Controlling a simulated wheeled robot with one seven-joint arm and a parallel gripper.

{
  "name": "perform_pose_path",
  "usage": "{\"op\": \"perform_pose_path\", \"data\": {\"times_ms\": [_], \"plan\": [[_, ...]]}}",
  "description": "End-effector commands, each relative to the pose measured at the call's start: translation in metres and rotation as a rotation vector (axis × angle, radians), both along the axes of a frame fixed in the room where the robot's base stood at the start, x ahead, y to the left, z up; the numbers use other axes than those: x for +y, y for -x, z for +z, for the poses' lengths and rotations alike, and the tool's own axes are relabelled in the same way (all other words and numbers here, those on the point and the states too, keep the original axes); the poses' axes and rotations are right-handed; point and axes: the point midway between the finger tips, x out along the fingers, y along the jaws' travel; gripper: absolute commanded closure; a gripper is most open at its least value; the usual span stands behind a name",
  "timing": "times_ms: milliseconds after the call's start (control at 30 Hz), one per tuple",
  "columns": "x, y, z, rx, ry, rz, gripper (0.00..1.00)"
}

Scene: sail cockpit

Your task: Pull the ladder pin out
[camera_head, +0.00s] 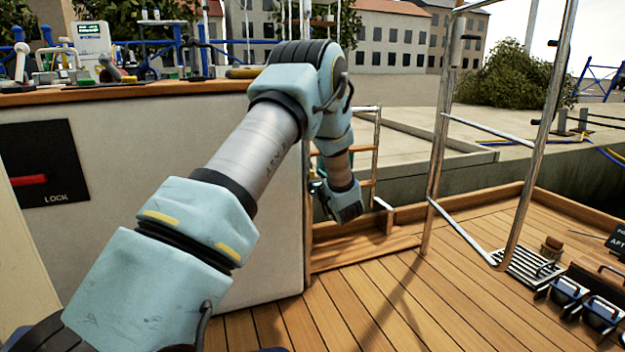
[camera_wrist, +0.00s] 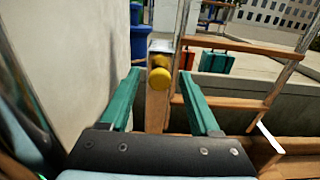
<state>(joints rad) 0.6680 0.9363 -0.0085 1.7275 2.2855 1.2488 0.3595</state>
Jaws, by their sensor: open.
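The ladder pin (camera_wrist: 159,78) shows a round yellow knob in the wrist view, at a metal bracket on a wooden post (camera_wrist: 157,108). My gripper (camera_wrist: 160,74) is open, with one green finger left of the knob and one right of it. The knob appears between the fingertips; I see no contact, and the depth between them is unclear. The ladder (camera_wrist: 228,45), with wooden treads and metal rails, stands right of the post. In the head view the ladder (camera_head: 376,145) is partly behind my gripper (camera_head: 322,188), and the pin is hidden.
A pale cabin wall (camera_wrist: 65,50) runs close along the left. A wooden ledge (camera_head: 365,252) and plank deck (camera_head: 400,305) lie below. A metal tube frame (camera_head: 437,150) stands to the right. Black-handled items (camera_head: 590,305) lie on the deck at lower right.

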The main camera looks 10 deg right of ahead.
Motion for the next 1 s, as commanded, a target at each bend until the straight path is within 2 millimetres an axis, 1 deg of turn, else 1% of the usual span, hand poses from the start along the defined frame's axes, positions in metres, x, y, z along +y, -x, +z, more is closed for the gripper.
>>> {"op": "perform_pose_path", "data": {"times_ms": [133,167,700,1000], "plan": [[0.0,0.0001,0.0004,0.0,0.0,0.0,0.37],[0.0,0.0002,0.0003,0.0,0.0,0.0,0.39],[0.0,0.0004,0.0,0.0,0.0,0.0,1.0],[0.0,0.0004,-0.0001,0.0,0.0,0.0,1.0]]}}
